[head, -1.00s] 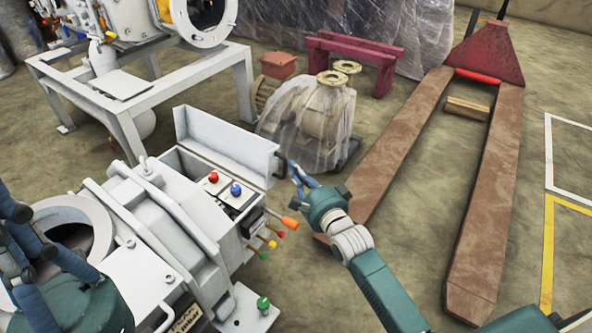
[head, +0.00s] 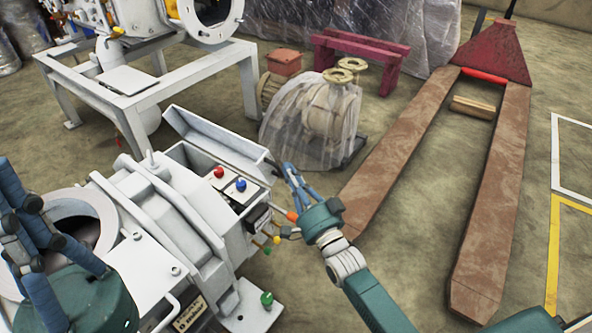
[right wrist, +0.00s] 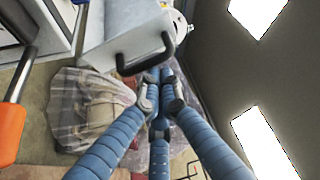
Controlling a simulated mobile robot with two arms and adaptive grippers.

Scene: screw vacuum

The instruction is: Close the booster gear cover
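The booster gear cover (head: 215,140) is a grey panel tilted up along the far side of an open grey box on the white machine. Red and blue knobs (head: 230,179) show inside the box. A black handle (right wrist: 145,57) on the cover shows in the right wrist view. My right gripper (head: 287,168) is at the cover's right end; its blue fingers are drawn together, with the tips (right wrist: 158,82) close by the handle. The handle does not show between them, and contact is unclear. My left gripper (head: 35,225) has its fingers apart, in front of the machine's round opening.
Coloured levers (head: 273,240) stick out below my right gripper. A plastic-wrapped pump (head: 318,120) stands behind the cover. A rusty pallet jack (head: 490,210) is at right, with a maroon bench (head: 360,60) behind.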

